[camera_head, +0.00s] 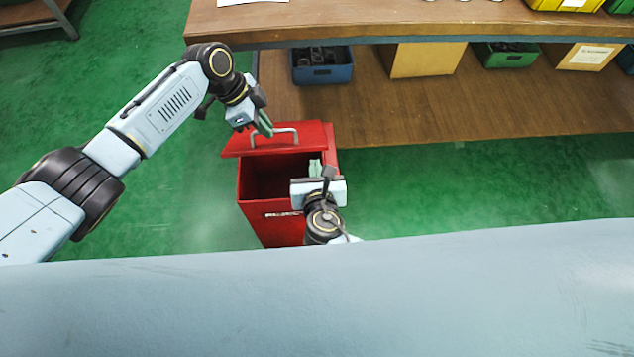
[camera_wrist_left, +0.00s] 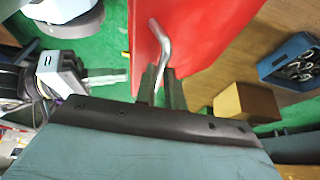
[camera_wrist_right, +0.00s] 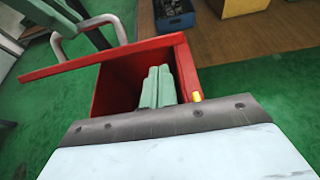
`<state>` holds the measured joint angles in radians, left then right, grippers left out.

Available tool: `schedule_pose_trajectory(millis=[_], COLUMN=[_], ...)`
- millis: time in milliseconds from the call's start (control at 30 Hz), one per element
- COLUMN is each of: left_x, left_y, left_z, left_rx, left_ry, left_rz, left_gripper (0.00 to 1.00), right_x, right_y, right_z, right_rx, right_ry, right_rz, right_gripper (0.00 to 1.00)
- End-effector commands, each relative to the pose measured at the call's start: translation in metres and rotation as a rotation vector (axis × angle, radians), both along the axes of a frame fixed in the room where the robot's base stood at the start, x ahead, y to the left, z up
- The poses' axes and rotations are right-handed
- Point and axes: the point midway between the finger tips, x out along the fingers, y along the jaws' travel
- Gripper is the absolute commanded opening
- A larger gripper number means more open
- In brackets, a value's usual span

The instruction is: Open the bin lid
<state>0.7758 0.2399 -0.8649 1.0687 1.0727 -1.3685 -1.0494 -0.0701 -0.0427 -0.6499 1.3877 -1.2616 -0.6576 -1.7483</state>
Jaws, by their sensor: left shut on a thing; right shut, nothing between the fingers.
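The red bin (camera_head: 270,225) stands on the green floor in the middle of the head view. Its red lid (camera_head: 318,137) is partly raised at the back, and the bin's dark inside shows at the front. My left gripper (camera_head: 266,128) is shut on the metal lid handle (camera_head: 288,134). The handle also shows between its fingers in the left wrist view (camera_wrist_left: 163,48). My right gripper (camera_head: 316,168) is shut and empty. Its fingers (camera_wrist_right: 158,88) reach over the bin opening in the right wrist view, below the lid's edge.
A wooden shelf (camera_head: 400,108) stands behind the bin, with a blue crate (camera_head: 322,72), cardboard boxes (camera_head: 425,60) and a green crate (camera_head: 506,56). Green floor lies free to the left and right of the bin.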

Motion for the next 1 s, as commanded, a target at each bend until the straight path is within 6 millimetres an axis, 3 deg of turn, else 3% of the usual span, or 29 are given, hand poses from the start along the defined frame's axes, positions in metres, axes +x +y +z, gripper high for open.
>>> schedule_pose_trajectory(millis=[967, 1000], left_x=[0.001, 0.0], left_y=[0.004, 0.004], left_z=[-0.007, -0.007], left_rx=[0.013, 0.012], left_ry=[-0.007, -0.005], left_rz=[0.01, 0.009], left_gripper=[0.0, 0.16], right_x=[0.019, 0.019], right_y=[-0.001, -0.001], right_z=[0.027, 0.027], right_rx=[0.0, 0.0], right_ry=[-0.007, -0.008], right_rz=[-0.001, -0.001], right_gripper=[0.0, 0.0])
